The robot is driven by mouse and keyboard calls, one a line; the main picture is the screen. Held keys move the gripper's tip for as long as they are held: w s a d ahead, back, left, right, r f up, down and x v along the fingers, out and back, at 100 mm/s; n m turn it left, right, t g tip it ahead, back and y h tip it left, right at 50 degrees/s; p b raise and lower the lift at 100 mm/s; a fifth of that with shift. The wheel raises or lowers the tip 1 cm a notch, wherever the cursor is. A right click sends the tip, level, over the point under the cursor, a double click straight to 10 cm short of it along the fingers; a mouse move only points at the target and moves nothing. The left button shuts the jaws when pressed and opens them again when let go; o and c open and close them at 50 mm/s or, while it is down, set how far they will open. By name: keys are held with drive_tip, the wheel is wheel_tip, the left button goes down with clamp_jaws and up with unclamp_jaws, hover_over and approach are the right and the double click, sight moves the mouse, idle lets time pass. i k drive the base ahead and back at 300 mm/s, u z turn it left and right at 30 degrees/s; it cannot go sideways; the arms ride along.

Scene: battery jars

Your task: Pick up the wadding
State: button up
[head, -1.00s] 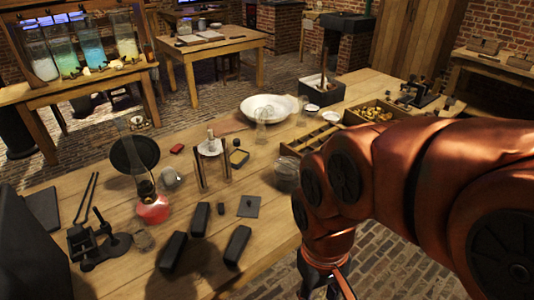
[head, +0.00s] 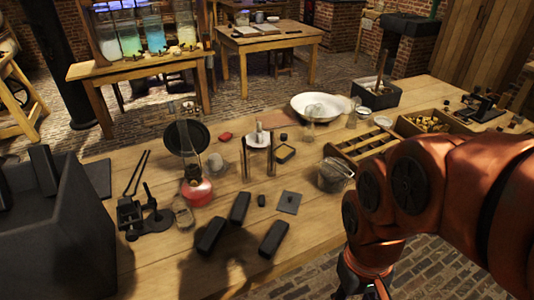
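I cannot pick out the wadding for certain. A small pale grey rounded thing (head: 215,163) stands on the workbench (head: 150,262) beside the red-based glass lamp (head: 197,190); it is too small to tell whether it is wadding or a cup. My gripper (head: 366,288) hangs beyond the bench's near edge at the bottom right. It is cut off by the picture's edge, so its fingertips and anything between them are hidden.
Dark blocks (head: 240,207) lie at the bench front. A glass jar (head: 335,174) and a compartmented wooden tray (head: 362,143) are near my arm. A white basin (head: 318,106) stands at the back. A dark box-like shape (head: 60,235) fills the lower left. Some bare wood lies between.

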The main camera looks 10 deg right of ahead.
sight(215, 162)
drive_tip(key=u, duration=0.45)
drive_tip(key=k, duration=0.55)
drive_tip(key=u, duration=1.35)
drive_tip(key=i, duration=0.8)
drive_tip(key=z, duration=0.5)
